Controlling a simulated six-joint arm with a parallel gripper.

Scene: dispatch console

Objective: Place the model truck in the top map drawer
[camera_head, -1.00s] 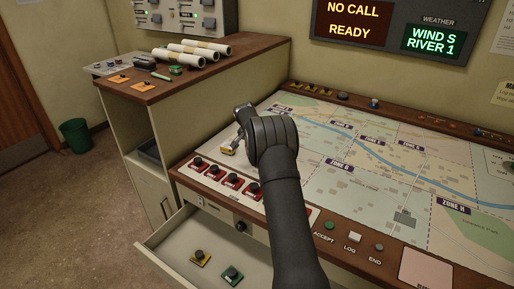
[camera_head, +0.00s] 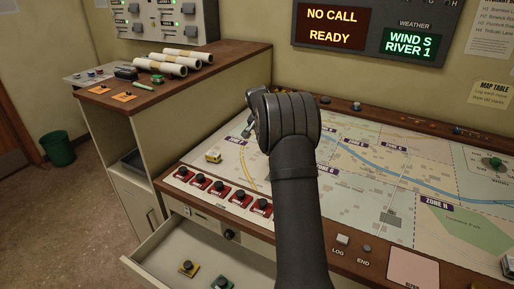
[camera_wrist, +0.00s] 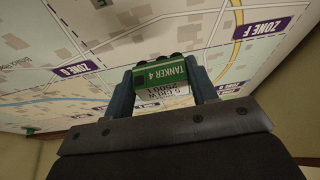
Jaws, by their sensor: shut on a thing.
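A green and white model truck marked TANKER 4 (camera_wrist: 163,76) shows in the wrist view, with dark wheels along its upper edge. My gripper (camera_wrist: 163,88) is shut on it, one finger on each side. In the head view my gripper (camera_head: 248,130) is mostly hidden behind my dark wrist, above the left part of the map table, and I cannot make out the truck there. The top map drawer (camera_head: 150,262) is pulled open below the table's front left.
A small yellow vehicle (camera_head: 213,156) stands on the map (camera_head: 350,150) left of my gripper. Several red-based black knobs (camera_head: 217,187) line the table's front edge above the drawer. A wooden-topped cabinet (camera_head: 195,75) with rolled papers stands at the left.

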